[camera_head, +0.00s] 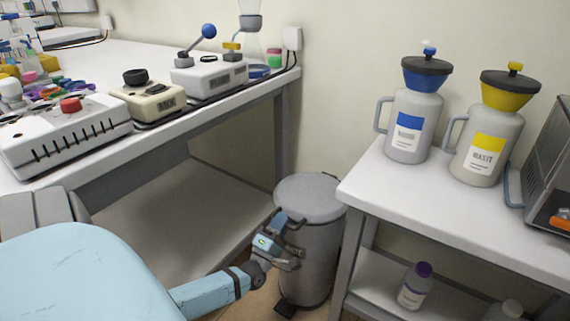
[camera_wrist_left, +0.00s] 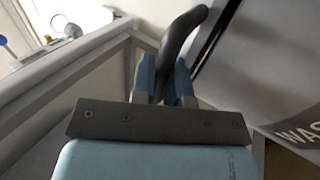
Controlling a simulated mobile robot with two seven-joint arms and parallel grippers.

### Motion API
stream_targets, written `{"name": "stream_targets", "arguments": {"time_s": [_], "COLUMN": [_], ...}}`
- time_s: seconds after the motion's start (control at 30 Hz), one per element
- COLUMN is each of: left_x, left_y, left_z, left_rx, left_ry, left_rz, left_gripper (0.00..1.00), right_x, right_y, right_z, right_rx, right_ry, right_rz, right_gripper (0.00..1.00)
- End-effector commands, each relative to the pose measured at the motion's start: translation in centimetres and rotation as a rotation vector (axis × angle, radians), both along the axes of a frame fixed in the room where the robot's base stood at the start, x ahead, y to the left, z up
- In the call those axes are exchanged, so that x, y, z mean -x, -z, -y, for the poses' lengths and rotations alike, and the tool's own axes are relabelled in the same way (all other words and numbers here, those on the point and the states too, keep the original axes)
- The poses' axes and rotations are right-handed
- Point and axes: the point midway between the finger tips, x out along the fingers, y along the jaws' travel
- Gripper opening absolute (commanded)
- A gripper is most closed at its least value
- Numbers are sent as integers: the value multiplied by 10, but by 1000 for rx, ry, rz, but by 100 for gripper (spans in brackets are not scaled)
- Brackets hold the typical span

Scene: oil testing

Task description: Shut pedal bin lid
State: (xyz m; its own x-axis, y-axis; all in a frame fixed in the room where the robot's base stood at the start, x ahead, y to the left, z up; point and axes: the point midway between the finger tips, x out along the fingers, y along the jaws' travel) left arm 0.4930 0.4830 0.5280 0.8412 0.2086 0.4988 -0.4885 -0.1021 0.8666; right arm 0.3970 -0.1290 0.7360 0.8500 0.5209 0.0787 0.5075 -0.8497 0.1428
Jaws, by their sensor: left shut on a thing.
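The grey pedal bin (camera_head: 312,255) stands on the floor between the two benches. Its round grey lid (camera_head: 311,196) lies over the top and looks level in the head view; a small gap at the rim cannot be ruled out. My left gripper (camera_head: 283,226) is at the bin's near left side, just below the lid. In the left wrist view, its blue fingers (camera_wrist_left: 166,80) are shut on a dark curved handle (camera_wrist_left: 184,34) beside the grey bin (camera_wrist_left: 250,65), which bears partly visible lettering. The black pedal (camera_head: 286,309) shows at the bin's foot. My right gripper is out of view.
The left bench (camera_head: 230,103) carries several lab devices. The right bench (camera_head: 390,184) holds a blue-topped jug (camera_head: 413,130) and a yellow-topped jug (camera_head: 487,140). A purple-capped bottle (camera_head: 416,287) stands on its lower shelf. The bin is close to the right bench's leg.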

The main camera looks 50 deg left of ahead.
Motion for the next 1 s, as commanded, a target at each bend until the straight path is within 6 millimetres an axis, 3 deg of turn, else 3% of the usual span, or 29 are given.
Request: {"name": "stream_targets", "arguments": {"time_s": [0.8,0.83,0.9,1.0], "left_x": [2,2,2,2], "left_y": [16,16,16,15], "left_z": [1,1,1,1], "left_rx": [-13,-13,-13,-14], "left_ry": [8,9,8,8], "left_rz": [48,49,48,50], "left_gripper": [0,19,35,39], "right_x": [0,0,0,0], "right_y": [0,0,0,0], "right_z": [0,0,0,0], "right_rx": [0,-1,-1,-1], "right_ry": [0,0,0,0], "right_rz": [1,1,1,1], "right_gripper": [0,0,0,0]}}
